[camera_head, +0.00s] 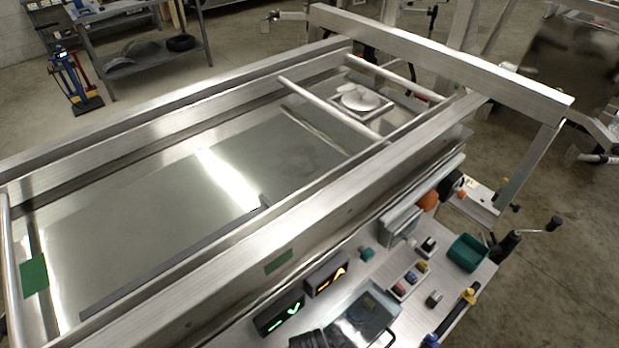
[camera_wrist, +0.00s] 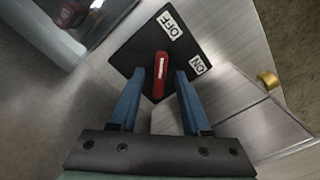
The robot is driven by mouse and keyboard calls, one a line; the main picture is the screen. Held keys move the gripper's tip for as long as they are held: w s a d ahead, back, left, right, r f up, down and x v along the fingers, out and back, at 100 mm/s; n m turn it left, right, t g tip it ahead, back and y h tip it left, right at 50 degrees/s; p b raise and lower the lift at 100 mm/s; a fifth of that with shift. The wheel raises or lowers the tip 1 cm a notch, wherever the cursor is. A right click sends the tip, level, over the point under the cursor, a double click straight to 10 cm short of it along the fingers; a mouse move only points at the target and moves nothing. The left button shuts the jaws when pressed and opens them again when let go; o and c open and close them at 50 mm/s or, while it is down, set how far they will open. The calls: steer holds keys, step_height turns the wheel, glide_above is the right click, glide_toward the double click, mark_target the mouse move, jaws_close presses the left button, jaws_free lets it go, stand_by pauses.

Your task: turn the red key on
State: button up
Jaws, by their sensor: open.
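In the wrist view, the red key (camera_wrist: 160,82) stands on a black square plate (camera_wrist: 135,58) that carries white OFF and ON labels. The key's long side runs up the picture. Its upper end points roughly toward the OFF label (camera_wrist: 170,25), and the ON label (camera_wrist: 197,66) is to its right. My gripper (camera_wrist: 160,72) is open, with one blue finger on each side of the key. Small gaps show between fingers and key in the picture; I cannot tell how deep the fingers reach. I cannot make out the key in the head view.
In the head view, a control shelf at lower right holds a green-lit display (camera_head: 279,315), an orange-lit display (camera_head: 327,277), a button box (camera_head: 410,279) and a dark green bin (camera_head: 467,252). The metal trailer bed (camera_head: 150,200) lies behind it. A brass-coloured knob (camera_wrist: 267,78) is right of the plate.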

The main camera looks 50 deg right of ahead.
jaws_close()
steer(key=shift+m, duration=0.3)
steer(key=m+p, duration=0.1)
steer(key=m, duration=0.2)
steer(key=shift+r+m, duration=0.1)
steer(key=shift+m, duration=0.2)
steer(key=m+p, duration=0.1)
steer(key=m, duration=0.3)
steer(key=m+p, duration=0.1)
steer(key=m, duration=0.4)
steer(key=m+p, duration=0.1)
steer(key=m, duration=0.3)
steer(key=shift+m, duration=0.4)
stand_by(0.3)
jaws_free()
